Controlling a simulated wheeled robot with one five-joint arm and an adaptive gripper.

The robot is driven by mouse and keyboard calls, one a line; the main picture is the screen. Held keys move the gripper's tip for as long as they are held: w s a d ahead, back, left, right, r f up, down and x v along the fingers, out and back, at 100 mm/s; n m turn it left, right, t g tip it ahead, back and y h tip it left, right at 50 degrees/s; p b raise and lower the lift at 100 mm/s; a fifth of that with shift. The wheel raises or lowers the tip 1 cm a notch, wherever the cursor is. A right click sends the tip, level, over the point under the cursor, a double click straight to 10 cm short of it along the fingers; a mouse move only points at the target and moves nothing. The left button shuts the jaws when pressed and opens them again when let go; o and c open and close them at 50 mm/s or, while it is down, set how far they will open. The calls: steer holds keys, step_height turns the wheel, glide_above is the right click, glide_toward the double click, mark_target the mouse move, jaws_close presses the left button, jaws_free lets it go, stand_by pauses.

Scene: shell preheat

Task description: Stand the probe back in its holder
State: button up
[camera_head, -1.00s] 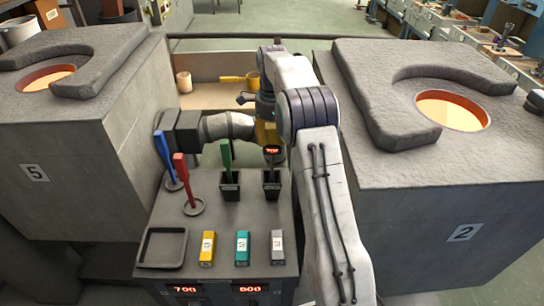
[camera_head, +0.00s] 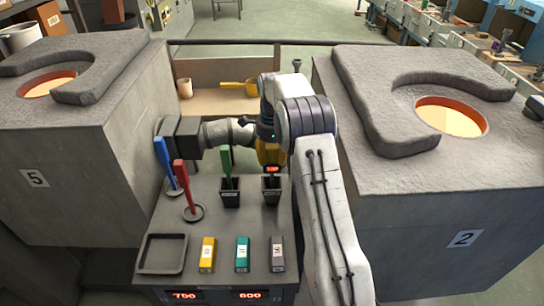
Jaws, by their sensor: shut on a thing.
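The probe (camera_head: 270,154) is a yellow handheld body with a small lit red display at its lower end. My gripper (camera_head: 266,137) is shut on its upper part, and the arm partly hides the grip. The probe is upright directly above the right black holder (camera_head: 271,191), its display close over the holder's rim. I cannot tell whether its lower tip is inside the holder. The left black holder (camera_head: 230,192) has a green-handled tool (camera_head: 227,160) standing in it.
Blue (camera_head: 164,160) and red (camera_head: 181,175) handled tools stand left on round bases. An empty tray (camera_head: 163,254) and yellow, teal and grey blocks (camera_head: 242,254) lie in front. Furnaces with glowing openings flank the bench, left (camera_head: 108,165) and right (camera_head: 400,215).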

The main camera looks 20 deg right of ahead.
steer(key=o, duration=1.1)
steer(key=shift+f, duration=0.1)
